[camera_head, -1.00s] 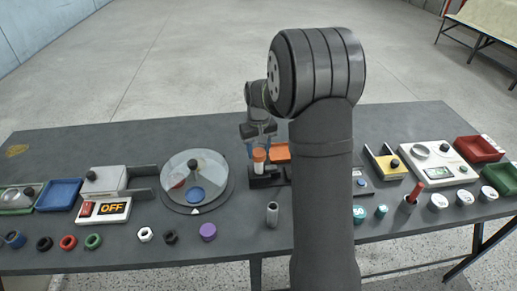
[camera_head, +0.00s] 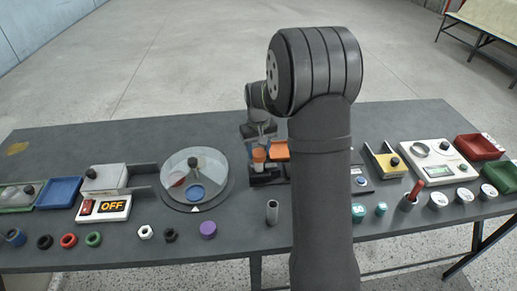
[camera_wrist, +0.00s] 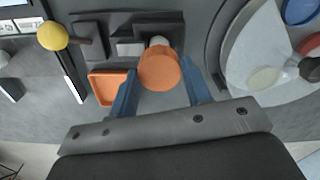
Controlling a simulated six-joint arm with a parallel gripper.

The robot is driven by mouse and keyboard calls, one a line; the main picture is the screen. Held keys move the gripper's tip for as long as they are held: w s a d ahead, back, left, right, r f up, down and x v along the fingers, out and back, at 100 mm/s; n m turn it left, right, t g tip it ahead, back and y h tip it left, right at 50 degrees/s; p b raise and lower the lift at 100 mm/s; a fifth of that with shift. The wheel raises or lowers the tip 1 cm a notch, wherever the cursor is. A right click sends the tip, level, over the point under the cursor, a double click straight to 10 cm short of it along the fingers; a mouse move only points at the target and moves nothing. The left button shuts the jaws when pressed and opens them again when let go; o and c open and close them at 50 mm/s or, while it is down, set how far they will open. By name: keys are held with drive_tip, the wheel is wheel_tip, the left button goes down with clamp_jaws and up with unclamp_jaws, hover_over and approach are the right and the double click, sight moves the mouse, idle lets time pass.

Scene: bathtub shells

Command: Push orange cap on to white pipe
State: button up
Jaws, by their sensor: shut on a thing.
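The orange cap (camera_wrist: 158,70) sits between the two blue fingers of my gripper (camera_wrist: 159,75), which is shut on it. In the head view the cap (camera_head: 259,155) shows below my gripper (camera_head: 261,149). The white pipe (camera_wrist: 158,41) stands directly behind the cap in the wrist view, and only a small pale part of it shows. The cap covers the rest of the pipe. The cap is in line with the pipe, but I cannot tell how far it is seated.
A round turntable (camera_head: 222,190) stands to the left in the head view. A yellow knob (camera_wrist: 52,36) shows at the wrist view's left. Small parts line the table's front.

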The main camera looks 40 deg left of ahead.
drive_tip(key=shift+f, duration=0.5)
idle(0.5)
drive_tip(key=o, duration=1.5)
drive_tip(key=shift+r, duration=0.15)
drive_tip(key=shift+r, duration=3.35)
drive_tip(key=shift+f, duration=3.2)
